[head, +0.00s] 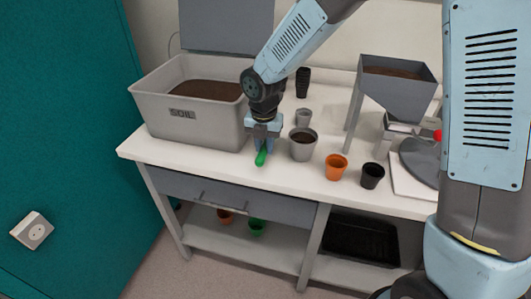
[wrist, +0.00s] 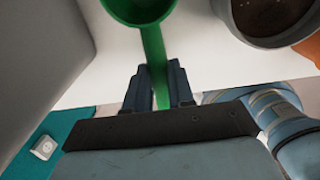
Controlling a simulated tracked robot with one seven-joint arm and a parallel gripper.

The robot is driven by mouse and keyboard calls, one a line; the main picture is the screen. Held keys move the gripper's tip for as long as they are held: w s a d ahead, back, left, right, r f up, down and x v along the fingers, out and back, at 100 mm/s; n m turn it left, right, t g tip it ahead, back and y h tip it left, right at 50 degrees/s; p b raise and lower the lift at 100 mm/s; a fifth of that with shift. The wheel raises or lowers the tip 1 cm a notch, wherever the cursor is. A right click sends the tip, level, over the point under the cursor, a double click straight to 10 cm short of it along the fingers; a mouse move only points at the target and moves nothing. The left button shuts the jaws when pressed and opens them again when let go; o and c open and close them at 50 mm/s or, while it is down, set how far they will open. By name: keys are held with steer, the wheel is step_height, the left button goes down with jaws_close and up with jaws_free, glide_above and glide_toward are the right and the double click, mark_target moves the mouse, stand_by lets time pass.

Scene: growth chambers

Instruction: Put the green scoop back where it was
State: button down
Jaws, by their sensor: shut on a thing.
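The green scoop (head: 261,158) is under my gripper (head: 263,136) in the head view, near the front edge of the white bench top. My gripper is shut on its handle. In the wrist view the green handle (wrist: 155,60) runs between the two dark fingers of my gripper (wrist: 158,85), and the scoop's bowl (wrist: 138,8) shows at the top edge, partly cut off. I cannot tell whether the scoop touches the bench top. The spot where it was before is not marked in view.
The grey soil bin (head: 195,125) stands left of my gripper. A grey pot of soil (head: 302,148) is close on the right, with an orange pot (head: 336,170) and a black pot (head: 372,178) beyond. A grey hopper (head: 385,100) stands further right. The bench top (head: 215,158) is clear in front of the bin.

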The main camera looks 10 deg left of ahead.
mark_target(264, 146)
steer(key=shift+w+a+f, duration=0.15)
steer(key=shift+a+f, duration=0.05)
steer(key=shift+f, duration=1.5)
steer(key=c, duration=1)
jaws_free()
steer(key=shift+o, duration=0.2)
